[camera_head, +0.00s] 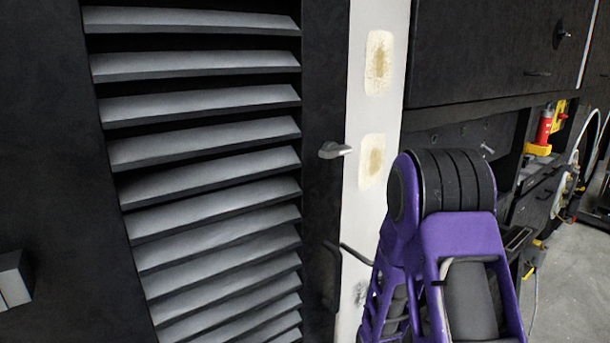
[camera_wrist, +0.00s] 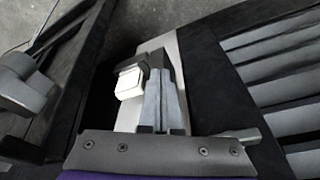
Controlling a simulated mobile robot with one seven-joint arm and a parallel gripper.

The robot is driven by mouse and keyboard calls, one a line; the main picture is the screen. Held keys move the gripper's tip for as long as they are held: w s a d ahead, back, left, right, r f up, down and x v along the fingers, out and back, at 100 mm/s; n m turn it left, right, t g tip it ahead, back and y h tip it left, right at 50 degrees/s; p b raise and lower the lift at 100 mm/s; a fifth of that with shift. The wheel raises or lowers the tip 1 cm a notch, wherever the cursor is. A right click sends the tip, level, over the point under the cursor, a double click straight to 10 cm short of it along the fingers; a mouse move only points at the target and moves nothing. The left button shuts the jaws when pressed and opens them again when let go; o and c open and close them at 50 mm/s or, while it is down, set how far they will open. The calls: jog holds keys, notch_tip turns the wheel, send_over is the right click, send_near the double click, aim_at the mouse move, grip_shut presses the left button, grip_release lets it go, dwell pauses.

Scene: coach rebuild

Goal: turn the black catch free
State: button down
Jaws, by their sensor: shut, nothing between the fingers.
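My gripper (camera_wrist: 164,80) shows in the wrist view with its two grey fingers close together, shut and empty, in front of the pale post. A black piece (camera_wrist: 146,61) lies by the fingertips, with a whitish block (camera_wrist: 130,84) beside it. It may be the black catch, but I cannot tell for certain, nor whether the fingers touch it. In the head view my purple arm hides the gripper. A dark bent handle (camera_head: 350,252) stands out from the louvred door's edge, left of my arm.
The black louvred door (camera_head: 325,90) carries a grey lever (camera_head: 335,150). The pale post (camera_head: 376,20) has two yellowish patches. Black cabinets (camera_head: 480,50) with a round black knob (camera_head: 562,34) and a red-and-yellow item (camera_head: 544,128) stand at right. Grey floor (camera_head: 575,260) is open at far right.

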jog(key=shift+w+a, duration=0.1)
jog(key=shift+w, duration=0.45)
dwell(0.6)
jog(key=shift+a+b, duration=0.1)
jog(key=shift+b, duration=1.05)
jog(key=shift+s, duration=0.1)
dwell(0.4)
jog(key=shift+s+r, duration=0.1)
jog(key=shift+s, duration=0.2)
jog(key=p+v, duration=0.2)
jog(key=w+p+v, duration=0.1)
jog(key=p+v, duration=0.1)
jog(key=v, duration=0.1)
jog(key=shift+w+r, duration=0.1)
jog(key=shift+r, duration=0.35)
